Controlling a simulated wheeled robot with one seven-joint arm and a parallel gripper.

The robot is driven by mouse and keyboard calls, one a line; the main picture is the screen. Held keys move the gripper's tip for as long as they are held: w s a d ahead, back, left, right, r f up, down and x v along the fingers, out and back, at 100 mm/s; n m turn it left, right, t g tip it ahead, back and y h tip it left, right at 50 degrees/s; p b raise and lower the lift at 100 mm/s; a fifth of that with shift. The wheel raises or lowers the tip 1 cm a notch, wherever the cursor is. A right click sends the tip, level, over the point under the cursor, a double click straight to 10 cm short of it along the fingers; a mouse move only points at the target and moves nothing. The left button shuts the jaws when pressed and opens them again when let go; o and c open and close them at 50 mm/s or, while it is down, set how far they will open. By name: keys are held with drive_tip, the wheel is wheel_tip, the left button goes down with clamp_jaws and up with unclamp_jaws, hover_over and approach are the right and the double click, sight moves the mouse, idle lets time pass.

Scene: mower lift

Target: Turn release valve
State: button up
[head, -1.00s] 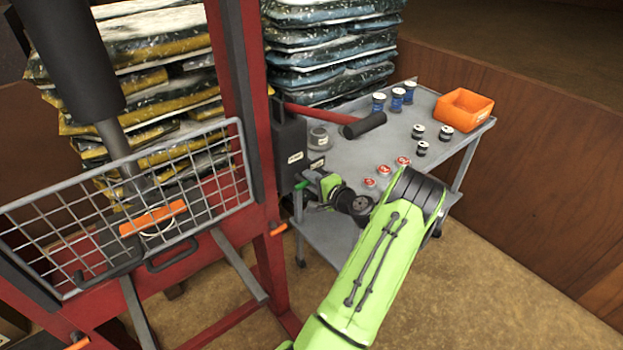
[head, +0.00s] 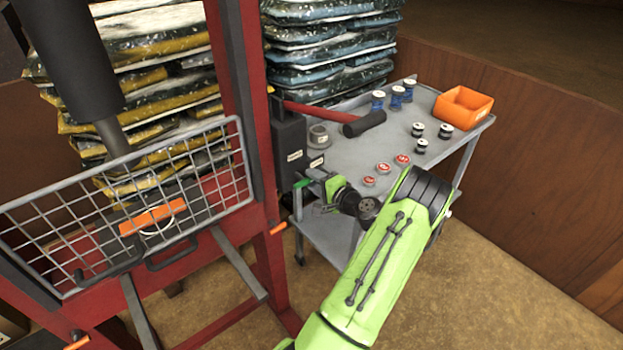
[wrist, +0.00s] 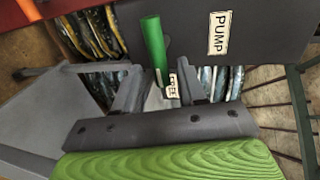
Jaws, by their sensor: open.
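The release valve's green handle (wrist: 154,45) sticks out beside the dark pump box in the wrist view, next to a small label that appears to read "FREE". In the head view the handle (head: 303,183) shows as a small green piece at the lower edge of the box (head: 290,150). My gripper (wrist: 160,88) is open, its two fingers on either side of the handle's lower end. I cannot tell whether they touch it. In the head view my gripper (head: 316,187) is close to the handle, and its fingertips are small and partly hidden.
The red lift frame (head: 240,100) with a wire basket (head: 120,205) stands at left. A red lever with a black grip (head: 365,123) reaches over the grey cart (head: 350,160). Spools, red-topped cans and an orange bin (head: 463,108) are on the cart. Stacked bags stand behind.

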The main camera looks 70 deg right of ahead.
drive_tip(key=v, duration=1.4)
drive_tip(key=shift+p, duration=0.4)
drive_tip(key=w+a+r+n+g+y+p, duration=0.1)
drive_tip(key=w+a+r+n+g+y, duration=0.2)
drive_tip(key=w+a+n, duration=0.4)
drive_tip(key=w+a+r+n+y, duration=0.2)
drive_tip(key=w+a+y, duration=0.3)
drive_tip(key=w, duration=0.5)
drive_tip(key=w+a+r+n+g+y, duration=0.1)
drive_tip(key=w+a+r+n+g, duration=0.15)
drive_tip(key=a, duration=0.35)
drive_tip(key=w+a+r+n+g, duration=0.1)
drive_tip(key=w+a+n, duration=0.15)
drive_tip(key=a, duration=0.25)
drive_tip(key=s+a+r+n+g+h+p, duration=0.1)
drive_tip(key=s+a+r+n, duration=0.15)
drive_tip(key=a, duration=0.45)
drive_tip(key=s+a+r+n+g+p, duration=0.1)
drive_tip(key=a+r+n+g, duration=0.15)
drive_tip(key=a, duration=0.45)
drive_tip(key=s+a+r+n+t, duration=0.1)
drive_tip(key=s+a+r+n, duration=0.3)
drive_tip(key=s, duration=0.5)
drive_tip(key=shift+s+a+r+t+h, duration=0.3)
drive_tip(key=shift+s+a+r+h, duration=0.1)
drive_tip(key=shift+a, duration=0.3)
